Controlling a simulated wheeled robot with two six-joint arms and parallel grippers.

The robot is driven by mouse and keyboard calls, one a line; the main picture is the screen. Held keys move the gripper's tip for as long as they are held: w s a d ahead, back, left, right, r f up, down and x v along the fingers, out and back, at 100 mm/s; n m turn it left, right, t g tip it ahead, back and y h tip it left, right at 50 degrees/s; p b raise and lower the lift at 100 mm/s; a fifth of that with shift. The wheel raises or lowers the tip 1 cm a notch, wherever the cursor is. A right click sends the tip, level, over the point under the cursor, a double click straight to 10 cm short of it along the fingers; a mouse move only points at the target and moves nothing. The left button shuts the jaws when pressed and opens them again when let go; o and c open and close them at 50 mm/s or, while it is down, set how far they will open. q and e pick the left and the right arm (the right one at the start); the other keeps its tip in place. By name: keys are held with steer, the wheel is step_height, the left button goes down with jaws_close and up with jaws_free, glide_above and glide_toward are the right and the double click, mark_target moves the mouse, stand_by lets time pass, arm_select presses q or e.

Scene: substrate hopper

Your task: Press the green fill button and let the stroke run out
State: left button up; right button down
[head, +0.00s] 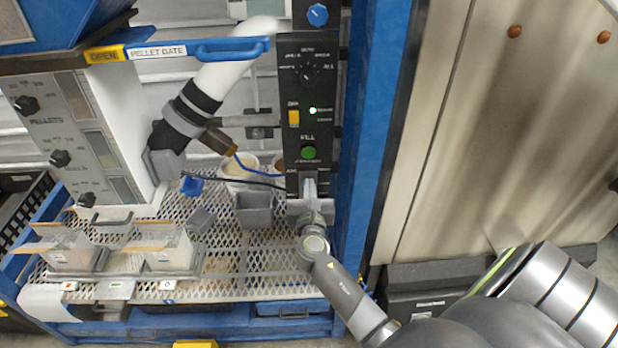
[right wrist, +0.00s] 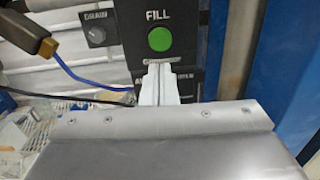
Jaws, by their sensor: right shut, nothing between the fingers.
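The green fill button (head: 308,153) sits low on a black control panel (head: 290,80), under the word FILL. It also shows in the right wrist view (right wrist: 160,39), uncovered. My right gripper (head: 308,180) is shut and empty, just below the button in the head view. In the right wrist view its closed fingertips (right wrist: 157,68) lie just under the button, over the label below it. I cannot tell whether the tips touch the panel. A green lamp (head: 313,110) is lit above the button. My left gripper is not in view.
A white pipe (head: 225,75) with a black collar runs left of the panel. A grey cup (head: 254,209) and a white tub (head: 240,170) stand on the mesh deck (head: 270,262). A blue post (head: 375,130) stands close right of the panel. Thin cables hang left of the gripper.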

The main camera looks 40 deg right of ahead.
steer(key=shift+v, duration=1.2)
steer(key=shift+a, duration=0.1)
steer(key=s+a+f+m+g+y, duration=0.15)
steer(key=s+f+m+g, duration=0.35)
steer(key=f, duration=0.7)
steer(key=s+f+m+y, duration=0.35)
steer(key=s+f, duration=0.35)
steer(key=f, duration=0.5)
steer(key=s+f+m+g+y, duration=0.25)
steer(key=s+f+m, duration=0.25)
steer(key=f, duration=0.7)
steer(key=s+a+f+m+g, duration=0.1)
steer(key=s+f+m, duration=0.3)
steer(key=s, duration=0.6)
steer(key=s+a+f+m+g+y+b, duration=0.1)
steer(key=s+f+m+g, duration=0.2)
steer(key=s, duration=0.7)
steer(key=s+a+f+m+g+y, duration=0.1)
steer(key=s+f+m+g, duration=0.1)
steer(key=s+f+m, duration=0.4)
steer(key=s+m, duration=0.3)
steer(key=shift+s+f+g, duration=0.2)
steer(key=shift+s+g, duration=0.15)
steer(key=shift+s, duration=0.05)
steer(key=shift+a, duration=0.15)
